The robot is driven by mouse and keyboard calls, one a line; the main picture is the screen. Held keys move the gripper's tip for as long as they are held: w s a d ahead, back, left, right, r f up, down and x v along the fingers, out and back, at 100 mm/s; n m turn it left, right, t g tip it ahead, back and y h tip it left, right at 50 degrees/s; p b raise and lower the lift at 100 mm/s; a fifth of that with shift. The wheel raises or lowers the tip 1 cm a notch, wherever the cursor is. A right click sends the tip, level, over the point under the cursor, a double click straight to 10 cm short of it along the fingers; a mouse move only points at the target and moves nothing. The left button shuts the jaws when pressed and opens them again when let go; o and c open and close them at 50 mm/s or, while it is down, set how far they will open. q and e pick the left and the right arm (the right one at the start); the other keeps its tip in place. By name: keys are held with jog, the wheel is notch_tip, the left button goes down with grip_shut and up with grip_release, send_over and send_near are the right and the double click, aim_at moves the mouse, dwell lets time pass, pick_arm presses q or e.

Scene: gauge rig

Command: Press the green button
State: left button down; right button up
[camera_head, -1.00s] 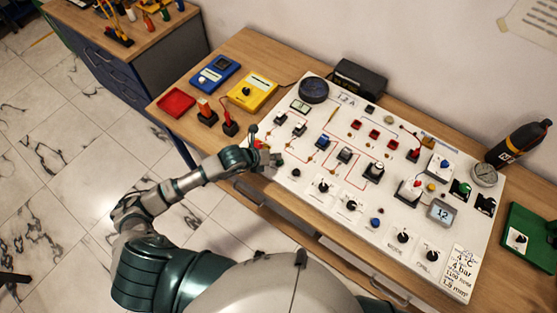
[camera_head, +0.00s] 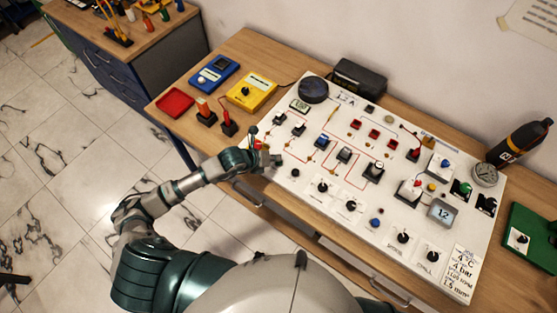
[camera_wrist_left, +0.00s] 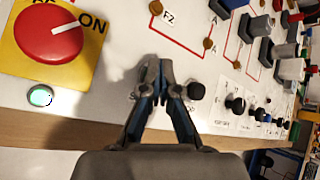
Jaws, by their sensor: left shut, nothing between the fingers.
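The green button (camera_wrist_left: 40,96) is a small round button with a pale, shiny green cap and a ring. It sits on the white panel just below a red rotary switch (camera_wrist_left: 50,33) on a yellow plate, at the left of the left wrist view. My left gripper (camera_wrist_left: 160,68) is shut and empty over the panel, to the right of the button and apart from it. In the head view my left gripper (camera_head: 274,161) is at the panel's left end. I cannot make out the green button there; the hand seems to cover it.
The white panel (camera_head: 390,225) carries several switches, knobs and gauges. A black button (camera_wrist_left: 196,91) is just right of the fingertips. Yellow (camera_head: 251,91) and blue (camera_head: 214,75) meters and a red tray (camera_head: 176,103) lie on the wooden table left of it. A dark bottle (camera_head: 519,143) stands right.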

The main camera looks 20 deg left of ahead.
pick_arm(q)
jog(key=shift+d+r, duration=0.1)
dwell(0.3)
jog(key=shift+d+r+p, duration=0.3)
jog(key=shift+r+p, duration=0.4)
jog(key=shift+r, duration=0.15)
jog(key=shift+r+p, duration=1.8)
jog(key=shift+r, duration=0.75)
jog(key=shift+d, duration=0.1)
